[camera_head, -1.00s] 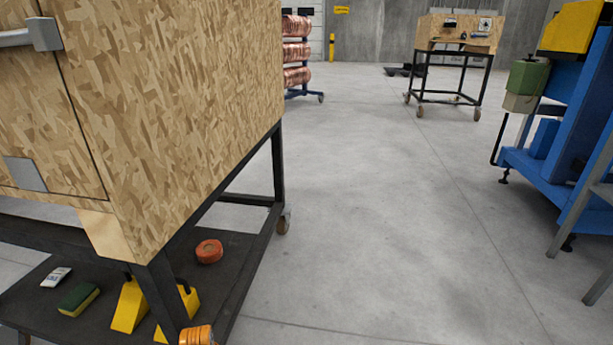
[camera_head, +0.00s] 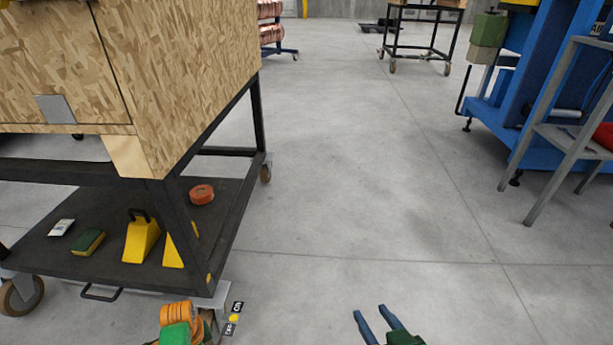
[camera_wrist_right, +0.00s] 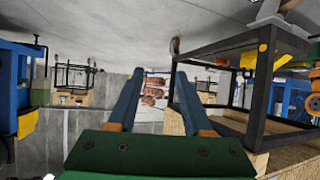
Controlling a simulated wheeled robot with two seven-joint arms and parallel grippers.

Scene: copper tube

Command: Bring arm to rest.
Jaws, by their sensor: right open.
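My right gripper (camera_head: 376,315) shows at the bottom of the head view, right of centre, over bare floor. Its two blue fingers are apart, with nothing between them. In the right wrist view the open gripper (camera_wrist_right: 159,80) points into the hall, and the picture is upside down, with the floor at the top. My left gripper is not in view. Orange and green parts at the bottom left of the head view look like part of my left arm, but I cannot be sure.
A wooden box stands on a black wheeled cart (camera_head: 230,220) at left. Its lower shelf holds yellow wedges (camera_head: 140,240), a sponge (camera_head: 88,242) and an orange roll (camera_head: 202,194). A blue machine (camera_head: 510,90) and grey stand (camera_head: 560,140) are at right. The floor between is clear.

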